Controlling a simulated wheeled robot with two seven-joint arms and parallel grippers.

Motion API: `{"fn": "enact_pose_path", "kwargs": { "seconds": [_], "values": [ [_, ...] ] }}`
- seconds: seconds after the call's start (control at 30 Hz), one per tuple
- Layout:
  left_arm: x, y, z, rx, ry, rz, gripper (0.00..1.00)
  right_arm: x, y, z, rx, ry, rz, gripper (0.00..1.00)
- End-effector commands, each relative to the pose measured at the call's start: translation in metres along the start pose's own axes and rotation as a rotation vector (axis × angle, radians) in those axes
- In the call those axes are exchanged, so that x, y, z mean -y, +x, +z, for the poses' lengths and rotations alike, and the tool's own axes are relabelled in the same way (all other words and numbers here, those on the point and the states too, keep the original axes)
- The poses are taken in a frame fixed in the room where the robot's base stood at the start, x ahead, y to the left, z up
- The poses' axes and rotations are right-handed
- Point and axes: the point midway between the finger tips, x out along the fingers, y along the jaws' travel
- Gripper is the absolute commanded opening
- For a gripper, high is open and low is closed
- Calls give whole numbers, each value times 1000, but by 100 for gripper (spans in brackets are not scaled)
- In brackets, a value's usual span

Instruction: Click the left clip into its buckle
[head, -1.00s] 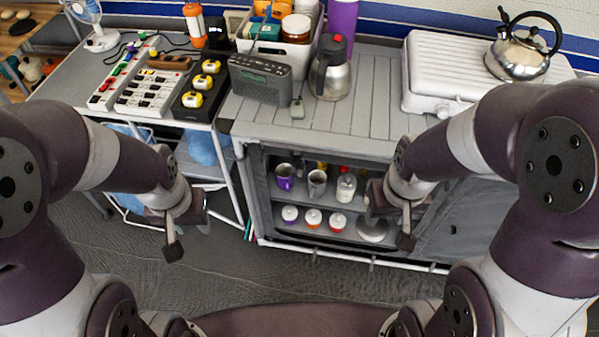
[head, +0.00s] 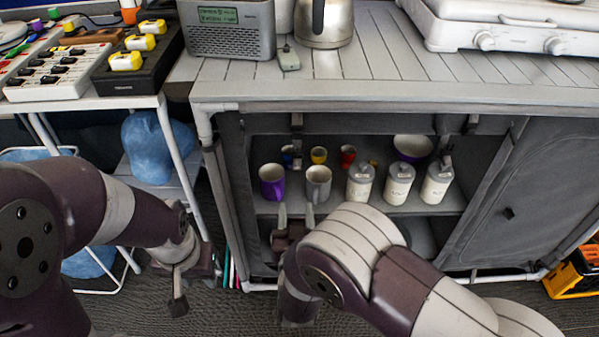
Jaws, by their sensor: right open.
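A short strap (head: 297,121) hangs at the top left of the open cabinet front. A dark clip-like piece (head: 297,150) shows at its lower end, too small to tell clip from buckle. A similar short strap (head: 471,123) hangs at the top right of the opening. My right gripper (head: 296,213) is open in front of the shelf, below the left strap and apart from it, its two fingers pointing up and inward. Nothing shows between them. My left gripper (head: 179,302) hangs low, left of the cabinet, seen side-on; its opening cannot be told.
Behind my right gripper, the shelf holds a purple mug (head: 272,182), a grey mug (head: 318,184), white canisters (head: 399,184) and a purple bowl (head: 412,148). A grey flap (head: 520,200) covers the cabinet's right side. The counter edge (head: 400,105) overhangs the opening. A radio (head: 228,28) stands above.

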Motion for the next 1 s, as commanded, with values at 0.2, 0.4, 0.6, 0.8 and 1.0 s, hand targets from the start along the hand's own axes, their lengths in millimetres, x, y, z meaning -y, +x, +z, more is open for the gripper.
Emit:
{"fn": "enact_pose_path", "kwargs": {
  "seconds": [0.2, 0.4, 0.6, 0.8, 1.0],
  "values": [
    [0, 12, 2, 2, 0, 0, 37, -5, 22, -11, -66, -6, 18, 47],
    [0, 35, 5, 2, 0, 0, 37, -5, 75, -12, -65, -6, 17, 47],
    [0, 49, 6, 2, 0, 0, 37, -5, 114, -16, -64, -7, 13, 47],
    [0, 52, 7, 2, 0, 0, 37, -5, 126, -20, -62, -8, 11, 47],
    [0, 51, 7, 2, 0, 0, 37, -5, 126, -21, -61, -9, 11, 47]
  ]
}}
